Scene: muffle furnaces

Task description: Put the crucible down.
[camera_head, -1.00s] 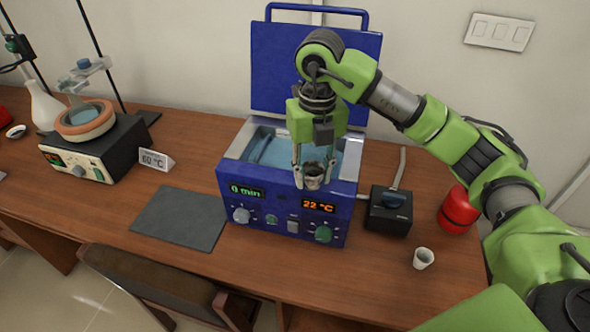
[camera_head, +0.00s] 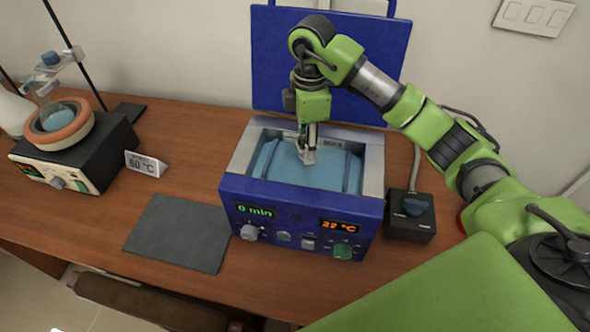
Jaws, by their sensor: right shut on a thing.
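My right gripper (camera_head: 307,156) points down into the open top of the blue box-shaped device (camera_head: 290,222), over its light-blue inside. It is shut on the crucible, of which little can be made out; the fingers and wrist hide most of it. I cannot tell whether the crucible touches the inside surface. My left gripper is not in view.
The device's blue lid (camera_head: 330,65) stands open behind the gripper. A dark grey mat (camera_head: 178,233) lies clear to the left. A black switch box (camera_head: 409,216) is at the right. A heater (camera_head: 75,152) with a flask stands at the far left.

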